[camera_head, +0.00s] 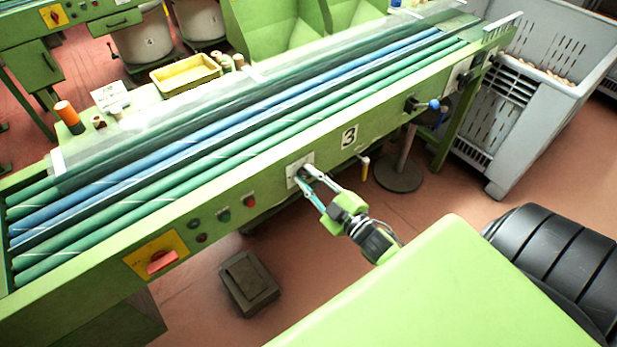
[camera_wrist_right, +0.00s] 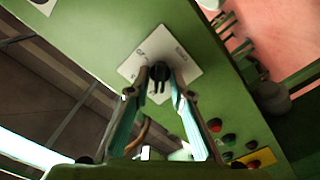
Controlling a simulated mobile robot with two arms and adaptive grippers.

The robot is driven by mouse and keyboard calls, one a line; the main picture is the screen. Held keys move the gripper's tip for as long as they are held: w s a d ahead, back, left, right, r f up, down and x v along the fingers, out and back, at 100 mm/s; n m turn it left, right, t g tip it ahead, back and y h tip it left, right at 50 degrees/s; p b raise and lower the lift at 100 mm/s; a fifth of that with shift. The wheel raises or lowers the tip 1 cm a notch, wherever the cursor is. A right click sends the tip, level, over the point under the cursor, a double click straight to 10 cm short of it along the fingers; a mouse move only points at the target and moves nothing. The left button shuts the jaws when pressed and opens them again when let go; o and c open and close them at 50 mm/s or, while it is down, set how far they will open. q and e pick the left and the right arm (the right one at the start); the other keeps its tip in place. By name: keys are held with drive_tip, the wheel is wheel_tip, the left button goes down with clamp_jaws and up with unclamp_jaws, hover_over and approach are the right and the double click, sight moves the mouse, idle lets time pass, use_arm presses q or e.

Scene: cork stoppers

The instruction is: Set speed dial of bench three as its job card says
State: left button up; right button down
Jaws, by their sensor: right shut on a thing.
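Bench three is the green roller bench (camera_head: 335,158) with a white label "3" (camera_head: 349,137) on its front. Its speed dial is a black knob (camera_wrist_right: 159,71) on a white plate (camera_wrist_right: 182,56) with small markings that I cannot read; the plate also shows in the head view (camera_head: 292,166). My right gripper (camera_head: 307,174) reaches the plate from the front right. In the right wrist view its two fingertips (camera_wrist_right: 160,84) are shut on the knob, one on each side. A white card (camera_head: 110,95) stands behind the bench's left part, its writing too small to read. My left gripper is not in view.
Left of the dial are small buttons (camera_head: 222,215) and a red switch on a yellow plate (camera_head: 157,256). A blue-knobbed handle (camera_head: 434,104) sticks out to the right. A dark box (camera_head: 249,284) lies on the floor; a grey crate (camera_head: 520,125) stands at right.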

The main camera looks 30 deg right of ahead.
drive_tip(key=n, duration=0.4)
drive_tip(key=shift+n, duration=0.3)
drive_tip(key=n+b, duration=0.1)
drive_tip(key=n, duration=0.3)
drive_tip(key=shift+f+n, duration=0.1)
drive_tip(key=shift+n, duration=0.3)
drive_tip(key=c, duration=2.1)
unclamp_jaws()
drive_tip(key=shift+c, duration=0.2)
drive_tip(key=s, duration=1.2)
drive_tip(key=shift+d, duration=0.4)
